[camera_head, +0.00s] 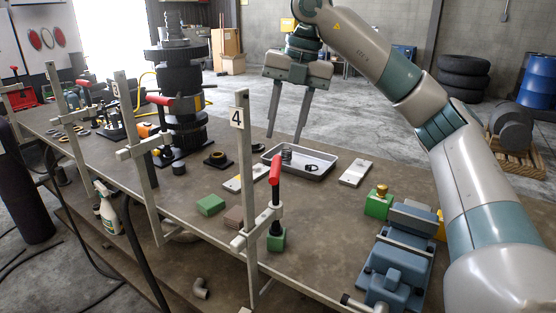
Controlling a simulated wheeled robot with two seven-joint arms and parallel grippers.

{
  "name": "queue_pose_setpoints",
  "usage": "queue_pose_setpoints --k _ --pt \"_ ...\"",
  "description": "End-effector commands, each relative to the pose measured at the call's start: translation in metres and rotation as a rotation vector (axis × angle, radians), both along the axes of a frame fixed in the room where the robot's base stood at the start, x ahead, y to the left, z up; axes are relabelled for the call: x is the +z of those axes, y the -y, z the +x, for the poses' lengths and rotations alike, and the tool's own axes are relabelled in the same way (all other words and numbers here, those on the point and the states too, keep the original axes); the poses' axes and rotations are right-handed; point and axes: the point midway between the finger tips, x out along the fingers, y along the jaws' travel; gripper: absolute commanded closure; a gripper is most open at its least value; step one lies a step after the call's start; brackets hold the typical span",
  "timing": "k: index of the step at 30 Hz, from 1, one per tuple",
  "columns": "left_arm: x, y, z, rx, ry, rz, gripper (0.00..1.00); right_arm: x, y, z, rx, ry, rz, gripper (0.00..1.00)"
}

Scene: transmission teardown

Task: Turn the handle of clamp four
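Clamp four (247,185) is a pale upright bar with a "4" label, fixed at the front edge of the workbench (335,205). Its red handle (275,170) stands upright on a dark screw at the end of the clamp's side arm. The screw's foot is over a small green block (277,240). My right gripper (284,138) points down with two long grey fingers apart and nothing between them. In the picture it is above the red handle and seems to be farther back, near the tray, apart from the clamp. My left gripper is not in view.
A grey tray (325,173) with small dark parts lies behind the clamp. A blue vise (398,262) and a green block with a brass knob (378,203) stand to the right. A tall dark gear stack (182,100) and other red-handled clamps are to the left.

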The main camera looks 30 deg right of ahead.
Motion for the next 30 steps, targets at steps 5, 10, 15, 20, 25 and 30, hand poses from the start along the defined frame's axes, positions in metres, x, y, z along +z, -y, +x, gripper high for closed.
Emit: queue_pose_setpoints --k 5,10,15,20,25,30 --pt "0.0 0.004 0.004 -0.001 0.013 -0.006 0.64 -0.023 -0.004 0.002 0.001 -0.002 0.0 0.64" --pt "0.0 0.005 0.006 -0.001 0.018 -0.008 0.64 -0.043 -0.007 0.005 0.003 -0.003 0.0 0.64" --pt "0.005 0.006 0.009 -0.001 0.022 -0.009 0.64 -0.06 -0.009 0.007 0.0 -0.002 -0.001 0.64" --pt "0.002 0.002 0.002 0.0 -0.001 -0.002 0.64 -0.072 -0.011 0.009 0.0 -0.001 0.0 0.64" --pt "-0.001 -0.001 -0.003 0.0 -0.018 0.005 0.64 -0.077 -0.012 0.009 0.001 0.0 0.0 0.64" --pt "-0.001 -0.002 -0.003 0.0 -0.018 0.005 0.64 -0.077 -0.012 0.009 0.001 0.0 0.0 0.64"
